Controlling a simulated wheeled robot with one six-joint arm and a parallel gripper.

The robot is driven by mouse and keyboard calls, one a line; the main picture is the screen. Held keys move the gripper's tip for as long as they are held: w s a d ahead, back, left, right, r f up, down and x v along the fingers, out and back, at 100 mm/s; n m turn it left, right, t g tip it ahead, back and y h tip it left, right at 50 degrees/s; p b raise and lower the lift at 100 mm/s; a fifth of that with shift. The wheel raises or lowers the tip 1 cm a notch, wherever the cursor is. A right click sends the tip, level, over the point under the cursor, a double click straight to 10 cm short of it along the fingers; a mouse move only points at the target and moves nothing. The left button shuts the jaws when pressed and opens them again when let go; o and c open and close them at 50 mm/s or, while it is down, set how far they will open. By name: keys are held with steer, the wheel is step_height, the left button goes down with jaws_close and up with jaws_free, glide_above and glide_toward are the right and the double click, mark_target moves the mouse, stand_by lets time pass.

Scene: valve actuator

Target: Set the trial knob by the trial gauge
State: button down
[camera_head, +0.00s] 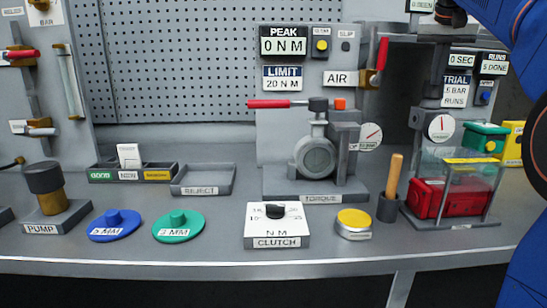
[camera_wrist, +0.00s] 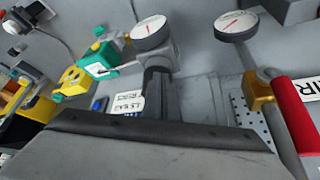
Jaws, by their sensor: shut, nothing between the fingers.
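The trial gauge (camera_head: 441,127) is a white round dial on a grey post, below the TRIAL 6 BAR RUNS card (camera_head: 455,91). Its red needle points roughly up in the head view. The gauge (camera_wrist: 151,32) and the upside-down card (camera_wrist: 128,103) also show in the wrist view. A dark round part (camera_head: 450,13) sits above the post at the top edge; I cannot tell whether it is the trial knob or part of my gripper. The knob is not clearly visible there.
A red-handled brass valve (camera_head: 378,62) stands left of the post. A clear guard (camera_head: 455,180) over a red case is below. A second gauge (camera_head: 369,136) and a torque stand (camera_head: 316,186) are left. The front right bench holds a wooden-handled tool (camera_head: 394,175).

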step_height(320, 180, up, 6)
stand_by(0.6)
steer(key=shift+s, duration=0.15)
